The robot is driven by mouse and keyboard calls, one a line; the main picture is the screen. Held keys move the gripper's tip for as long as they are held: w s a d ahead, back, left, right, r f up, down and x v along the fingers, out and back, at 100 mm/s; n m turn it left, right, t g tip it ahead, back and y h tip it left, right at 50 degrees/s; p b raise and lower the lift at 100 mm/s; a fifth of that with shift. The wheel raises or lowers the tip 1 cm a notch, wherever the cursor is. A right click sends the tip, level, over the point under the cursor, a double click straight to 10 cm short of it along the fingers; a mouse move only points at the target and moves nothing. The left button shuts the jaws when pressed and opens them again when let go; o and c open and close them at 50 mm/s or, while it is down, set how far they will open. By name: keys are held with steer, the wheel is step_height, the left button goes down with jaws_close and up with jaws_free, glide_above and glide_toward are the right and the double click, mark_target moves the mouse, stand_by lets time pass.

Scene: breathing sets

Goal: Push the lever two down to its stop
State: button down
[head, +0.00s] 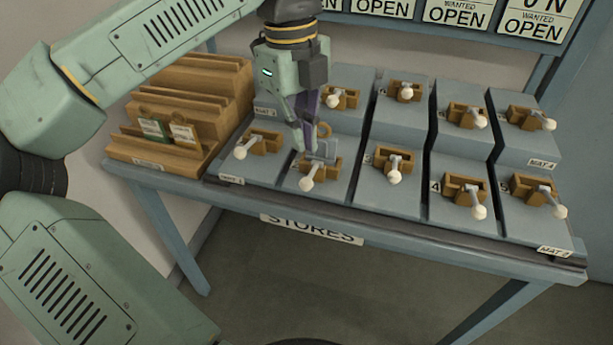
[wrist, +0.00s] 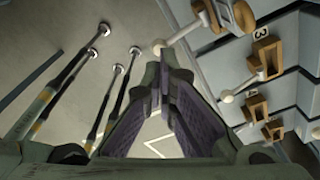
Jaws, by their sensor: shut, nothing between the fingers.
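Lever two (head: 306,184) is in the front row, second from the left. It has a white ball knob on a pale arm that slants toward the front out of a wooden block (head: 331,170). My gripper (head: 301,146) is shut and empty, pointing down over the block's rear left side. In the wrist view, the closed fingertips (wrist: 160,52) appear close beside a white knob (wrist: 158,44), apparently lever two's; whether they touch it I cannot tell. Its arm runs up right to a wooden block.
Lever one (head: 240,152) is close on the left and lever three (head: 394,177) on the right. Several more levers fill the sloping blue-grey panels. A wooden stepped rack (head: 180,115) stands at the left. The floor (head: 400,290) in front is clear.

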mark_target(304, 181)
steer(key=shift+s+d+f+b, duration=0.15)
steer(key=shift+f+b, duration=0.1)
steer(key=shift+f, duration=1.15)
steer(key=shift+s+d+f+b, duration=0.1)
steer(key=shift+f+b, duration=0.15)
steer(key=shift+f, duration=1.1)
step_height(304, 181, down, 4)
steer(key=b, duration=0.4)
steer(key=shift+f, duration=0.15)
steer(key=shift+a+r, duration=0.1)
steer(key=shift+r, duration=0.2)
steer(key=shift+w+a+r+p, duration=0.2)
steer(key=shift+w+a+r, duration=0.05)
steer(key=shift+w+a, duration=0.3)
steer(key=shift+w+a+r+p, duration=0.2)
steer(key=shift+w+a, duration=0.2)
steer(key=shift+w, duration=0.2)
